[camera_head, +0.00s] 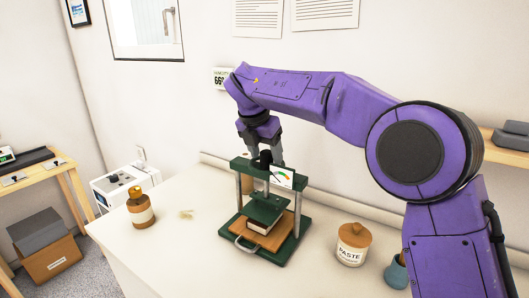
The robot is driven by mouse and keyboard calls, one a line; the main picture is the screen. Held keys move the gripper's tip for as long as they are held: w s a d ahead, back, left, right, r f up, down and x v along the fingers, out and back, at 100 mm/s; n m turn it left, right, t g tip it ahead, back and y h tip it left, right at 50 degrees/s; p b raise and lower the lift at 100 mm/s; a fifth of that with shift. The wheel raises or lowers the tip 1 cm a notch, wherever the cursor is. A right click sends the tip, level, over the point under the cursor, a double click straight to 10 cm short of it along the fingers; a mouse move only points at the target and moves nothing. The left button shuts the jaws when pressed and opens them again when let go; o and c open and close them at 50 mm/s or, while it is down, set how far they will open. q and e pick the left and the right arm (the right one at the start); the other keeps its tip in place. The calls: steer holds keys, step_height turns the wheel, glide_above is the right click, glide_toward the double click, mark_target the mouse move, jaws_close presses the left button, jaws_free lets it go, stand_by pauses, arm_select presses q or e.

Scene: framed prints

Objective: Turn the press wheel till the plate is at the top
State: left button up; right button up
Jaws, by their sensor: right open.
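A green book press (226,229) stands on the white worktop, with a green top bar and bright metal posts. Its plate (266,209) is below the top bar, just over or on a book (260,226) on a wooden board; I cannot tell whether they touch. The dark press wheel (262,159) is at the top of the press, mostly hidden by my right gripper (263,150). This gripper points down at the wheel and is open, with grey fingers around or beside it. My left gripper is not in view.
A brown and cream jar (140,208) stands left of the press. A paste jar (353,244) with a wooden lid and a small blue pot (396,272) stand to the right. The worktop (180,255) is clear at the front left. A wall is close behind.

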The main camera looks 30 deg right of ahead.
steer(key=c, duration=1)
steer(key=shift+c, duration=0.2)
steer(key=shift+f, duration=0.1)
steer(key=n+y+b, duration=0.1)
steer(key=n, duration=0.2)
steer(key=shift+d+t, duration=0.1)
steer(key=shift+t, duration=0.3)
steer(key=shift+s+n+t+y, duration=0.1)
steer(key=shift+n+t+y, duration=0.45)
steer(key=shift+n, duration=1.65)
steer(key=o, duration=1)
steer(key=shift+o, duration=0.2)
steer(key=shift+s, duration=0.1)
